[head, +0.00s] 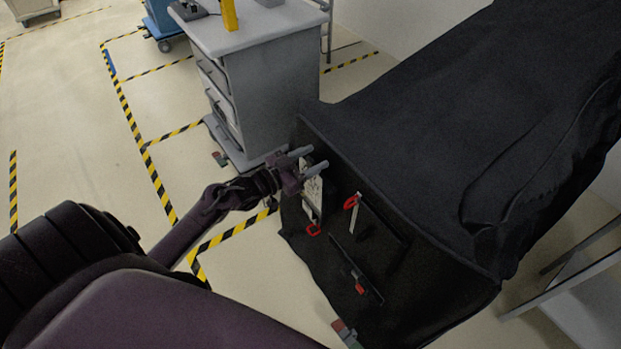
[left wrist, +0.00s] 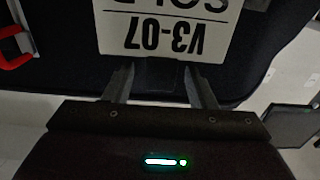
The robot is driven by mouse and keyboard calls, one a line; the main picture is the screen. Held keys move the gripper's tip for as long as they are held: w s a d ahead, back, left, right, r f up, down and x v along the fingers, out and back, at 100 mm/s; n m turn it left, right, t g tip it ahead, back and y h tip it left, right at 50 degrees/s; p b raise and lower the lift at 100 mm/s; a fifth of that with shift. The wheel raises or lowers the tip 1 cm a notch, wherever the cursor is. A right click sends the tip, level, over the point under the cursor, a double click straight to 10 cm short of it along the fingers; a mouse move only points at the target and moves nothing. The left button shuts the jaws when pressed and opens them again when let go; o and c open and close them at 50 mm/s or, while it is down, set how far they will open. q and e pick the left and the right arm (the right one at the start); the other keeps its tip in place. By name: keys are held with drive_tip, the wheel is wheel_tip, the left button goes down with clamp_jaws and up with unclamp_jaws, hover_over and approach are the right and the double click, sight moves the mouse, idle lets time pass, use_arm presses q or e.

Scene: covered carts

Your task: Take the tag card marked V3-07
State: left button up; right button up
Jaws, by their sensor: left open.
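The white tag card (head: 312,192) hangs against the dark end face of the covered cart (head: 430,140). In the left wrist view the card (left wrist: 170,40) shows upside down, with V3-07 in black and a partly cut-off line beside it. My left gripper (head: 319,157) is open at the card's upper end. In the left wrist view its two fingers (left wrist: 156,70) are apart, with tips close to the card's near edge. I cannot tell whether they touch it. My right gripper is not in view.
Red-handled items (head: 351,201) and a dark tool with a red part (head: 360,288) hang on the same cart end. A grey drawer cabinet (head: 262,100) stands just behind my left gripper. Open floor (head: 80,150) with striped tape lies to the left.

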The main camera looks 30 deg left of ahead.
use_arm(q)
clamp_jaws()
idle(0.3)
drive_tip(key=shift+r, duration=0.15)
